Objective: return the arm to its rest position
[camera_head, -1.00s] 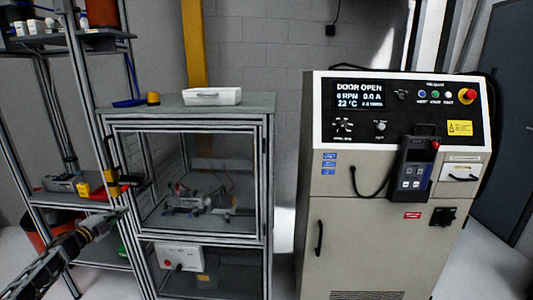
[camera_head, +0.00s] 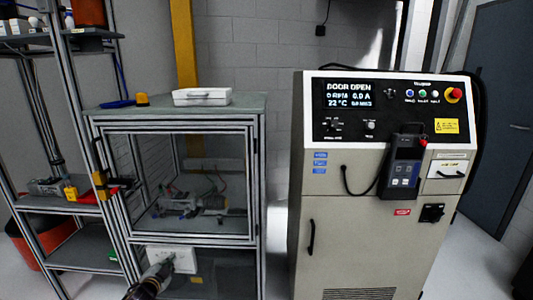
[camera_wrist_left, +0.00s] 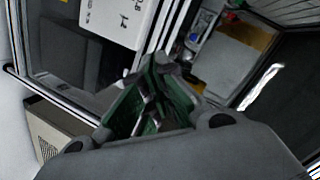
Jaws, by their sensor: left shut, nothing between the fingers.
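My left gripper (camera_head: 167,266) shows small at the bottom of the head view, low in front of the glazed test cabinet (camera_head: 259,190). It overlaps the white box (camera_head: 185,255) on the cabinet's lower level; whether it touches anything there I cannot tell. In the left wrist view the fingers of my left gripper (camera_wrist_left: 158,68) come together with nothing held between them. My right gripper is not in view.
A control console (camera_head: 350,235) reading DOOR OPEN stands right of the cabinet, with a handheld unit (camera_head: 402,160) on its front. A shelf rack (camera_head: 90,250) stands at the left. A white case (camera_head: 202,97) lies on the cabinet top. Bare floor shows at the right.

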